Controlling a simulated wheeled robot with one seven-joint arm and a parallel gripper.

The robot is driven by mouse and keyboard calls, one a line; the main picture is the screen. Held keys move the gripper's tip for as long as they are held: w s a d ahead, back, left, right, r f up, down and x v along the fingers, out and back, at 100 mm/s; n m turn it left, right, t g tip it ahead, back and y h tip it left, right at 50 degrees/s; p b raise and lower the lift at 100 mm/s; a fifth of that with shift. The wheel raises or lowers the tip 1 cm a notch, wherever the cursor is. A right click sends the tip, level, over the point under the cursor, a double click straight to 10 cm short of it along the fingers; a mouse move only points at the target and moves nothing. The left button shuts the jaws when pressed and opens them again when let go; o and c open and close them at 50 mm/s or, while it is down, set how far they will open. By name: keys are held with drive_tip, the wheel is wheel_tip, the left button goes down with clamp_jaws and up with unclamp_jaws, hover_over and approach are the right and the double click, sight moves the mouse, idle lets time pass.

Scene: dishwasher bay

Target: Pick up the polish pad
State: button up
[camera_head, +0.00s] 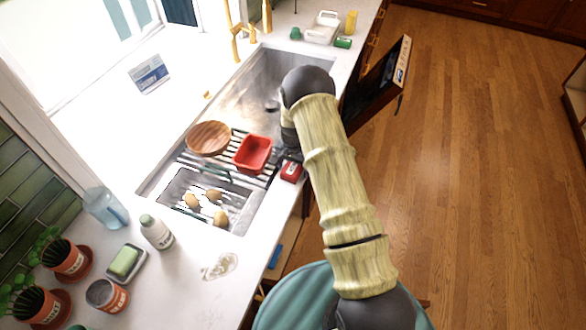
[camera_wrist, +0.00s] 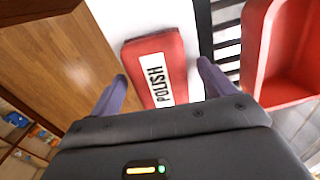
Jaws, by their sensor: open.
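The polish pad (camera_wrist: 156,68) is a red block with a white label reading POLISH. In the wrist view it lies on the pale counter strip beside the sink, ahead of and partly between my fingers. My gripper (camera_wrist: 161,82) is open, one finger on each side of the pad's near end, and I see no grip on it. In the head view the pad (camera_head: 291,171) sits at the counter's front edge, by the sink. There my gripper is mostly hidden behind my arm, and only a dark part shows near the pad.
A red tub (camera_head: 253,153) and a wooden bowl (camera_head: 209,138) rest on the rack over the sink, close to the pad. Beyond the counter edge is open wooden floor (camera_head: 470,130). The dishwasher door (camera_head: 385,80) stands open behind my arm.

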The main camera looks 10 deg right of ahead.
sight(293, 166)
idle(0.3)
drive_tip(key=c, duration=1.1)
drive_tip(key=shift+o, duration=0.2)
drive_tip(key=shift+r, duration=0.1)
wheel_tip(293, 166, up, 10)
drive_tip(key=b, duration=0.4)
drive_tip(key=o, duration=0.4)
drive_tip(key=shift+c, duration=1.5)
